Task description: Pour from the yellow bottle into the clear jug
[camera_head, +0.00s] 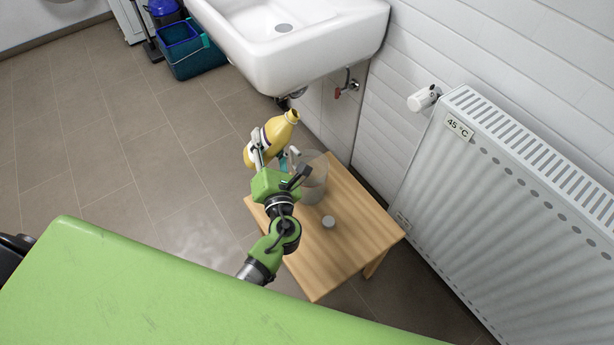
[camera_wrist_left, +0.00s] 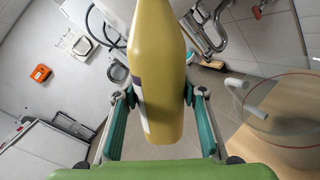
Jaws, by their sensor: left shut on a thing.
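The yellow bottle (camera_head: 272,138) is held in my left gripper (camera_head: 268,150), which is shut on its body. In the head view the bottle leans, with its open mouth up and to the right, above the far left edge of the wooden stool. The left wrist view shows the bottle (camera_wrist_left: 157,75) between the two teal fingers (camera_wrist_left: 158,118). The clear jug (camera_head: 313,180) stands on the stool, right of the bottle and partly hidden by my left arm. The jug's rim and handle also show at the right of the wrist view (camera_wrist_left: 285,105). My right gripper is not in view.
A white sink (camera_head: 300,50) hangs just beyond the bottle. A white radiator (camera_head: 510,190) stands at the right. A blue bucket (camera_head: 190,52) is on the floor far left. The near part of the stool is clear.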

